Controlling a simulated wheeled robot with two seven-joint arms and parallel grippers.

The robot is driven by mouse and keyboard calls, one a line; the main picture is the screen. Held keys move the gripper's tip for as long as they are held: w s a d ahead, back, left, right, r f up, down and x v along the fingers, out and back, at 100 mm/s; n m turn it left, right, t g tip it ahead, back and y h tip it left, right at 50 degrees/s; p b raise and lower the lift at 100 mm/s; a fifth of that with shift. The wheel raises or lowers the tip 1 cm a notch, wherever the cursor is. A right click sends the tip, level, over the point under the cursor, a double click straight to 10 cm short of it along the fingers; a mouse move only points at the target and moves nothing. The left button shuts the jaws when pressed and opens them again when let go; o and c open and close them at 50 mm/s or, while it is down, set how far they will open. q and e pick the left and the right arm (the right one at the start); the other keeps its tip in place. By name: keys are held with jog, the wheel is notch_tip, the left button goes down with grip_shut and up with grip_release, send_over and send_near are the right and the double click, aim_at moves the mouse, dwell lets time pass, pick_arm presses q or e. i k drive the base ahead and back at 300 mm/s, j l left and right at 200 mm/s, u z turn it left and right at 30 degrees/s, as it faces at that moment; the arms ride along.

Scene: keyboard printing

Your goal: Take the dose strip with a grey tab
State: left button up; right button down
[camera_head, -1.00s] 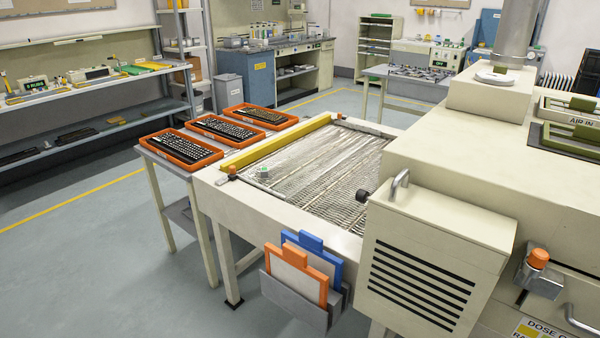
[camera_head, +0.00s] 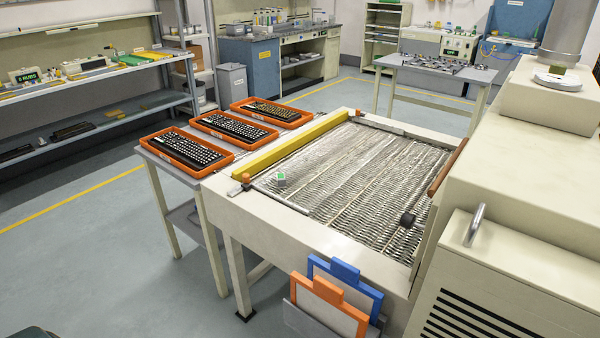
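I cannot make out a dose strip with a grey tab in this view. A small white and green item (camera_head: 279,179) sits at the near left part of the metal mesh conveyor (camera_head: 350,180); it is too small to tell what it is. Neither of my grippers is in view.
Orange trays with keyboards (camera_head: 187,148) stand on a side table left of the conveyor. An orange frame (camera_head: 327,294) and a blue frame (camera_head: 346,273) stand in a holder at its front. A beige machine (camera_head: 530,210) blocks the right. Floor (camera_head: 120,260) at the left is clear.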

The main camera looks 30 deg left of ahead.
aim_at(281, 176)
jog(key=i+j, duration=0.1)
jog(key=j, duration=0.2)
jog(key=i+j, duration=0.15)
jog(key=j, duration=0.2)
jog(key=i+j+z, duration=0.1)
jog(key=j, duration=0.2)
jog(key=i+j, duration=0.15)
jog(key=j, duration=0.2)
